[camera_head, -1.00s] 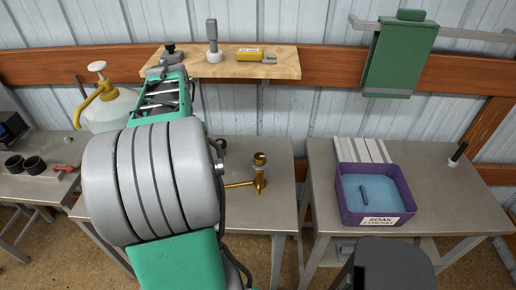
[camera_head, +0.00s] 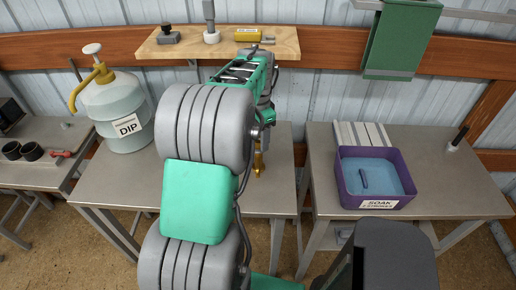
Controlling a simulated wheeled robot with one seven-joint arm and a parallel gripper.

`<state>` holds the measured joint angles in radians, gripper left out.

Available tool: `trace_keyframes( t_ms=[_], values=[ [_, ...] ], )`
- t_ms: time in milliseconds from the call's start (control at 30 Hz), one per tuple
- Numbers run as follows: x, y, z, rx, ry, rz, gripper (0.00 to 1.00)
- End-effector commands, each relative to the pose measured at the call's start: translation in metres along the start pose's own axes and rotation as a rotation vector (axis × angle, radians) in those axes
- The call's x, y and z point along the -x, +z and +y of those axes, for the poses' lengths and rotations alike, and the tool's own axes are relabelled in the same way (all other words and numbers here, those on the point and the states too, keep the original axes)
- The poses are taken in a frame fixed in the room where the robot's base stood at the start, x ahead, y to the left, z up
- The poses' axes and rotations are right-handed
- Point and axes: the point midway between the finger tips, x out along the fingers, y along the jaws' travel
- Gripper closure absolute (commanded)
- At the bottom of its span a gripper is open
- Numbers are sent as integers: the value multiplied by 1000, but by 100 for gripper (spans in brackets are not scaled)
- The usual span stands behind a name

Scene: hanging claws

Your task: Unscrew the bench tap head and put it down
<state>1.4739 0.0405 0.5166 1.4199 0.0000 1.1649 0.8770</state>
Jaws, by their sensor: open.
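The brass bench tap (camera_head: 259,168) stands on the middle metal bench, and only a lower part of it shows. Its head is hidden behind my arm. The far end of my green and grey arm reaches over the tap. My gripper's fingers are hidden behind my own arm links, so I cannot see how they sit against the tap head.
A purple tub (camera_head: 348,192) labelled SOAK stands on the right bench (camera_head: 480,200), beside a white ribbed mat (camera_head: 350,134). A DIP jug (camera_head: 118,112) stands at the left. A wooden shelf (camera_head: 180,45) holds small items above.

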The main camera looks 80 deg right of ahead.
Motion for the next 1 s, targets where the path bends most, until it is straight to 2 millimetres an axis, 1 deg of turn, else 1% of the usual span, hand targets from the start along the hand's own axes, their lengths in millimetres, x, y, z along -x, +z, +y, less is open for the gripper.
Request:
trace_keyframes(
  t_ms=[33,100,367,433,467,567,800,900,1000],
  values=[
    [-8,0,0,0,0,0,44],
    [-10,0,0,1,-1,1,44],
    [-8,0,0,0,0,0,44],
    [-8,0,0,-34,0,0,44],
    [-8,0,0,-70,0,0,44],
    [-7,0,0,-266,1,0,44],
    [-8,0,0,-779,1,0,44],
    [-8,0,0,-960,0,0,44],
    [-8,0,0,-1043,0,0,44]
  ],
)
